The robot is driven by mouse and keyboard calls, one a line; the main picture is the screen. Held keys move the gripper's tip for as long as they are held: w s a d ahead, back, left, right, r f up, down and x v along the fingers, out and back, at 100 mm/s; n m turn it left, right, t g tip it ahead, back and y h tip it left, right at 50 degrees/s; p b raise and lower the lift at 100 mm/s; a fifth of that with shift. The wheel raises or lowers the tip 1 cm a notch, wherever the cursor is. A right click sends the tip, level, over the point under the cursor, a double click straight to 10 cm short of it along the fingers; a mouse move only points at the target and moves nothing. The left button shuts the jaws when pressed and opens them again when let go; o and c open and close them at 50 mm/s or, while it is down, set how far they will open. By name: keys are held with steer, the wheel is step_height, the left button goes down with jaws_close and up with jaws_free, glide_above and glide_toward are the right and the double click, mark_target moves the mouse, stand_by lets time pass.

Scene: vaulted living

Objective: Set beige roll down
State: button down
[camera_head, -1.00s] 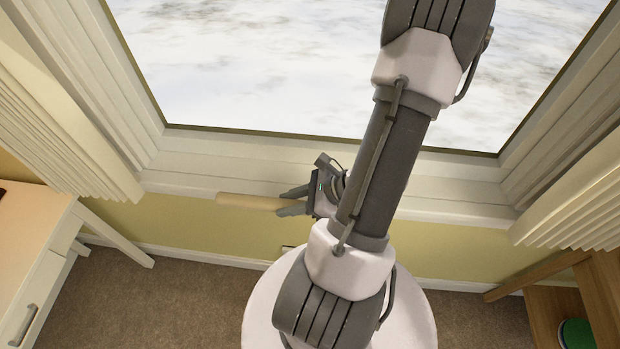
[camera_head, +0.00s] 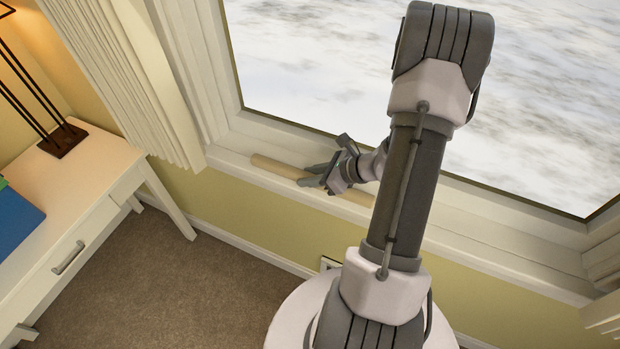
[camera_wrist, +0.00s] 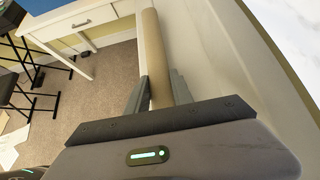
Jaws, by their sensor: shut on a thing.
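The beige roll (camera_head: 276,167) is a long, thin cylinder at the window sill in the head view. My gripper (camera_head: 308,176) is shut around it near its middle, and part of the roll shows on both sides of the fingers. In the wrist view the roll (camera_wrist: 155,57) runs away from me between the two fingers of my gripper (camera_wrist: 158,90), alongside the white sill. I cannot tell whether the roll touches the sill (camera_head: 232,160) or hangs just above or in front of it.
A white desk (camera_head: 90,205) with a drawer stands at the left, with a lamp base (camera_head: 62,141) and a blue item (camera_head: 14,222) on it. A pale curtain (camera_head: 150,90) hangs left of the window. Carpet (camera_head: 200,285) is open below the sill.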

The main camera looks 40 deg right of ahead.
steer(key=shift+f, duration=0.1)
steer(key=c, duration=1.1)
jaws_free()
